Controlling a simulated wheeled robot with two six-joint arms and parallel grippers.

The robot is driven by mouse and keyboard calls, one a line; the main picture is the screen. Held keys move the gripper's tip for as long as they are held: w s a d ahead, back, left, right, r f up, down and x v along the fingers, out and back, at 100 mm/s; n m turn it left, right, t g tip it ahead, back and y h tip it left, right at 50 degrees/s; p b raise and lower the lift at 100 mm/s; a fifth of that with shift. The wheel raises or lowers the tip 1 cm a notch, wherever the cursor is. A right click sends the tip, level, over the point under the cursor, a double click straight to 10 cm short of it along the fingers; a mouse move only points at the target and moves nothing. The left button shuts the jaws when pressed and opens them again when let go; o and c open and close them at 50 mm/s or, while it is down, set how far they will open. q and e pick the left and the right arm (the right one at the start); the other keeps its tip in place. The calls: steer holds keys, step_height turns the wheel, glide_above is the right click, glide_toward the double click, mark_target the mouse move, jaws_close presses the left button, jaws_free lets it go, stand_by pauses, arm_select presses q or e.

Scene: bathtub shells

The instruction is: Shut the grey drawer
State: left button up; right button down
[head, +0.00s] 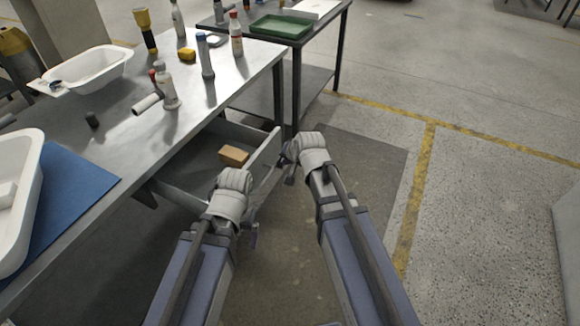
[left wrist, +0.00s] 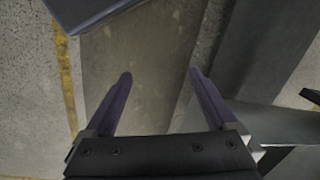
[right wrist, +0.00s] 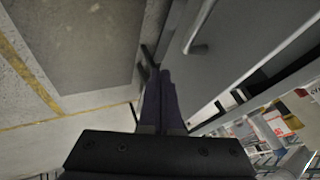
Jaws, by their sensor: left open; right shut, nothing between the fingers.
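The grey drawer (head: 187,184) stands pulled out from under the metal workbench, with a small brown box (head: 233,156) inside it. Its front panel also shows in the right wrist view (right wrist: 228,42), with a bar handle (right wrist: 196,48). My right gripper (head: 284,162) is shut and empty, beside the outer side of the drawer front; its closed fingers show in the right wrist view (right wrist: 161,75). I cannot tell whether they touch the panel. My left gripper (head: 252,235) is open and empty, low near the drawer's near front corner; its spread fingers show in the left wrist view (left wrist: 160,73).
The workbench top (head: 120,150) holds bottles, a flashlight, white tubs (head: 90,68) and a blue mat (head: 75,195). A second table with a green tray (head: 281,27) stands behind. Floor with yellow lines (head: 420,180) is open on the right.

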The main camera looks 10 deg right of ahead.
arm_select(q)
steer(key=shift+f, duration=0.5)
arm_select(e)
steer(key=shift+w+a+f, duration=0.25)
steer(key=shift+w+a, duration=0.55)
steer(key=shift+a, duration=0.1)
steer(key=shift+w+a+f, duration=0.25)
steer(key=shift+w+a, duration=0.55)
steer(key=shift+a, duration=0.05)
